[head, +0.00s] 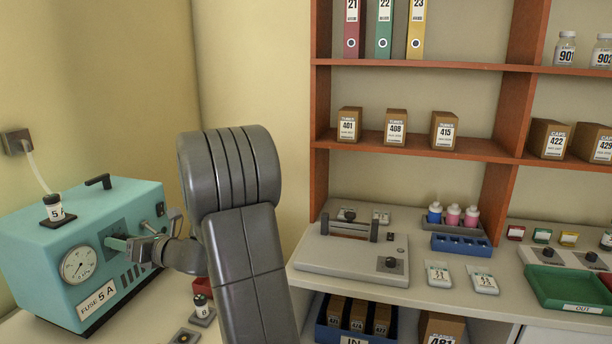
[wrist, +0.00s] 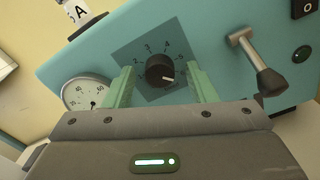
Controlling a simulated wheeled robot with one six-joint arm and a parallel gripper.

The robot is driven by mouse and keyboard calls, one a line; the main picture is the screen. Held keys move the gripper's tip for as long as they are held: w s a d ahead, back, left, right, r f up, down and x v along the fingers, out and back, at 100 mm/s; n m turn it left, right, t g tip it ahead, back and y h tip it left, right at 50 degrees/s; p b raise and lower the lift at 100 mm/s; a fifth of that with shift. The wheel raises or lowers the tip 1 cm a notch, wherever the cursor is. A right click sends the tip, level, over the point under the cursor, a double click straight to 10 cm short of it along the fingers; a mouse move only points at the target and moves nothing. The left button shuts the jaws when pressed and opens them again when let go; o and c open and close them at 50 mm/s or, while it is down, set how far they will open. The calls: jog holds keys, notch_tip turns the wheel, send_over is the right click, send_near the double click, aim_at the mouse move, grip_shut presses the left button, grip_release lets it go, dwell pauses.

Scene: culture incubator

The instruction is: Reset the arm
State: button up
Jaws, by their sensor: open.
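My gripper (wrist: 160,90) is open in the wrist view, its two green fingers apart on either side of a black dial knob (wrist: 160,68) on the teal incubator's front panel. I cannot tell whether the fingers touch the panel. In the head view, my grey arm reaches to the left and my gripper (head: 118,243) is at the front of the teal incubator (head: 100,205). The arm hides part of the wall and bench behind it. The knob is hidden in the head view.
A gauge (head: 79,265) and a lever (wrist: 258,60) flank the knob. A small fuse jar (head: 53,207) stands on top of the incubator, and another jar (head: 201,305) stands on the bench. Shelves with boxes and a grey device (head: 350,255) are to the right.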

jog(key=shift+s+n+b, duration=0.1)
jog(key=shift+n+b, duration=5.65)
jog(key=shift+n, duration=2.05)
